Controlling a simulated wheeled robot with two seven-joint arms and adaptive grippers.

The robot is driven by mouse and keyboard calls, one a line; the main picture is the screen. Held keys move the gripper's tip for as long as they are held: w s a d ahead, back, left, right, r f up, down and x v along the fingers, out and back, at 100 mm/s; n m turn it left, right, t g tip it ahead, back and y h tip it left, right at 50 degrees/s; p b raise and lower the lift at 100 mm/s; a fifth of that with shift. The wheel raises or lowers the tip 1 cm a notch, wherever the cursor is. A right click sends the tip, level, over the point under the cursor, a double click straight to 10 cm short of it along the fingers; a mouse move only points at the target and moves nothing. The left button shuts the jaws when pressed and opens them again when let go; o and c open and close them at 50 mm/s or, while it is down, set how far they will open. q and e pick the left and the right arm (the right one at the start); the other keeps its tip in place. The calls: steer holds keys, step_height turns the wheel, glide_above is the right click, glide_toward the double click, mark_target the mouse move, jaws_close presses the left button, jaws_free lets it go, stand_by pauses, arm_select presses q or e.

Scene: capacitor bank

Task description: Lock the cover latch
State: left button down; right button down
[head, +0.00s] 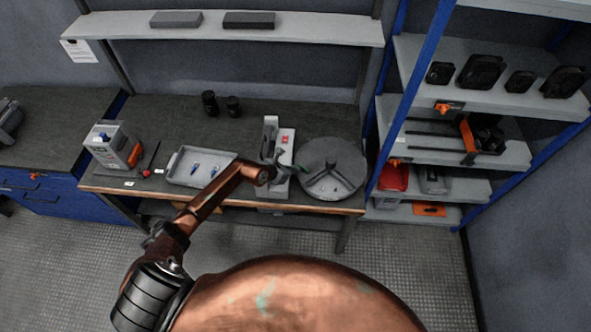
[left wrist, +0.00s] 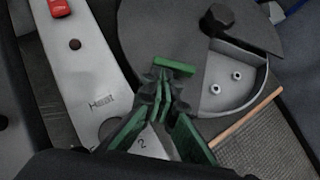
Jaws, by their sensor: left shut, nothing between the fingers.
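A round grey drum (head: 334,180) stands near the table's front edge, with lighter wedge-shaped sections. In the left wrist view, its flat grey cover (left wrist: 160,35) has an open wedge showing two small studs (left wrist: 226,82). A dark hexagonal knob (left wrist: 219,18) sits on top near the middle. I cannot tell for sure which part is the latch. My left gripper (head: 285,163) is shut and empty at the drum's left side. Its green fingers (left wrist: 158,100) overlap the cover's edge in the wrist view; I cannot tell if they touch. My right gripper is not in view.
A pale panel marked "Heat" (left wrist: 95,75), with a red switch (left wrist: 59,8), stands left of the drum. A grey tray (head: 174,178) holds small blue-tipped items. A boxy device (head: 108,145) stands farther left. Blue-framed shelving (head: 412,75) is close on the right.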

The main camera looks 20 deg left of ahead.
arm_select(q)
steer(key=shift+w+a, duration=0.2)
steer(key=shift+w, duration=0.05)
stand_by(0.5)
